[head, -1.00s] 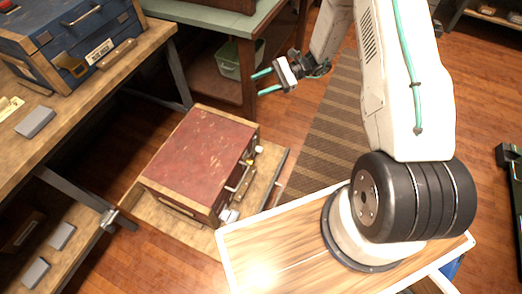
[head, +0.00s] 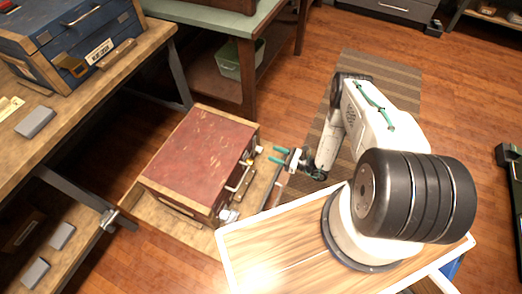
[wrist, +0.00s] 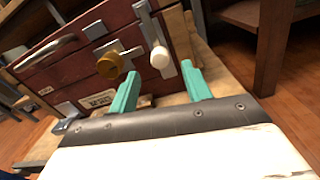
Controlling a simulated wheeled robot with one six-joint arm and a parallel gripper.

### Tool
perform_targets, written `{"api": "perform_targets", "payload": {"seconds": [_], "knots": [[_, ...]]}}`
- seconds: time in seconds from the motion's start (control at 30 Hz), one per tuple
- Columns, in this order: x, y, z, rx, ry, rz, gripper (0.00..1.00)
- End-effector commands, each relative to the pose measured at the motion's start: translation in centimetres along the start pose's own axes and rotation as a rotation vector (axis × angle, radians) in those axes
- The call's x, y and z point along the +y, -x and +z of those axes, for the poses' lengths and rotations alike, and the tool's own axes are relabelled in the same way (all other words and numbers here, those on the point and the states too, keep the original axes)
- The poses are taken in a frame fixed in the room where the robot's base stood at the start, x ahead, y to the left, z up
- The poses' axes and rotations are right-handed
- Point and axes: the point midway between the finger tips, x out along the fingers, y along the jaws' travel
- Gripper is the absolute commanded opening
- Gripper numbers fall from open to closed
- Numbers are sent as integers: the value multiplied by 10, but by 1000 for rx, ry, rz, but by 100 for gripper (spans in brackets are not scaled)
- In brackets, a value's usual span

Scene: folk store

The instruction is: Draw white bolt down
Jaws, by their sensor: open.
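The white bolt has a rounded white knob (wrist: 160,58) on a grey metal strip, fixed to the dark red front of a chest. In the head view the white knob (head: 258,149) shows at the chest's right edge. My gripper (wrist: 160,78) is open, with its two teal fingers pointing at the chest front. In the wrist view the knob appears between the fingertips and a little beyond them, with nothing held. In the head view my gripper (head: 277,155) is just right of the chest (head: 200,150), with a small gap to the knob.
A brass knob (wrist: 110,66) on a metal plate sits left of the white bolt. A curved metal handle (wrist: 46,52) is farther left. The chest rests on a low wooden board (head: 150,225). A green-topped table (head: 225,28) stands behind, and a workbench (head: 80,85) is at left.

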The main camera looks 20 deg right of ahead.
Motion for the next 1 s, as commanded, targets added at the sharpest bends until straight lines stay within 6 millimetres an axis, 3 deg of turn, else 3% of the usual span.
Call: {"api": "perform_targets", "payload": {"seconds": [0.17, 0.6, 0.97, 1.0], "knots": [[2, -9, -6, 0, -6, -10, 49], [2, -71, -6, 0, -6, -9, 49], [1, -76, -6, 0, -6, -12, 49], [1, -76, -6, 0, -6, -12, 37]]}}
